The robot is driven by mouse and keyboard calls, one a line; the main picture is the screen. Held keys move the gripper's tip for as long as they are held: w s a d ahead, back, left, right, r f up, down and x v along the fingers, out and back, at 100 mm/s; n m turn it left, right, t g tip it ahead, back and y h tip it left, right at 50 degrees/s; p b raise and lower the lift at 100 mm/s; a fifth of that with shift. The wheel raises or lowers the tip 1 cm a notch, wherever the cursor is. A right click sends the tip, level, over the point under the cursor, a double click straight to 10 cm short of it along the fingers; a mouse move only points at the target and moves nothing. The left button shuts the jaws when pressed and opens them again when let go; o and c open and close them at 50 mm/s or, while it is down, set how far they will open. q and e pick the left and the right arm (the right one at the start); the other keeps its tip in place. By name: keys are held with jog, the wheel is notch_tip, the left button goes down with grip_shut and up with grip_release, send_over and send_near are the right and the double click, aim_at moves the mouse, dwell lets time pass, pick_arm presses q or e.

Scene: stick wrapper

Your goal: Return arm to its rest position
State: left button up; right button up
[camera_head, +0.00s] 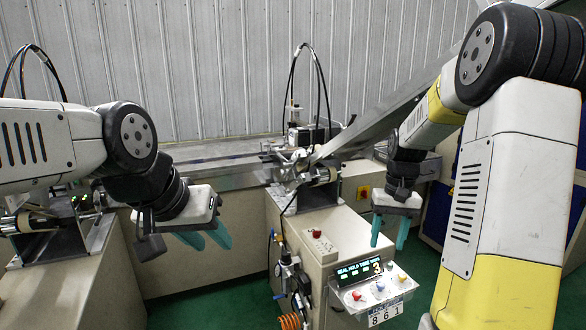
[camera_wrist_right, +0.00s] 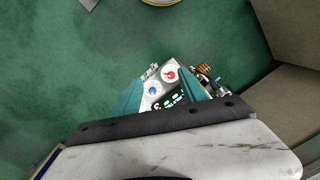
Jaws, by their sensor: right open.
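My right gripper (camera_head: 389,238) hangs at the right of the head view, its two teal fingers apart and pointing down with nothing between them. In the right wrist view its fingers (camera_wrist_right: 158,90) are spread, with the control panel (camera_wrist_right: 160,88) showing beyond the gap. My right arm (camera_head: 500,190) is white and yellow and comes in from the right edge. My left gripper (camera_head: 208,240) is at the left, pointing down, its teal fingers apart and empty. Neither gripper touches anything that I can see.
The wrapper machine (camera_head: 310,222) stands between my grippers, with its control panel (camera_head: 372,288) in front and a metal chute (camera_head: 385,118) rising right. A cabinet (camera_head: 62,265) is at the left. Green floor (camera_head: 215,300) is clear below.

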jog(key=s+a+r+n+t, duration=0.1)
jog(key=s+a+r+t, duration=0.2)
jog(key=s, duration=0.6)
jog(key=s+a+r+t+y, duration=0.1)
jog(key=s+a+r+t, duration=0.2)
jog(key=s+a+r, duration=0.4)
jog(key=s+r, duration=0.3)
jog(key=shift+r+n+t, duration=0.25)
jog(key=shift+n+t, duration=0.05)
jog(key=shift+n, duration=0.1)
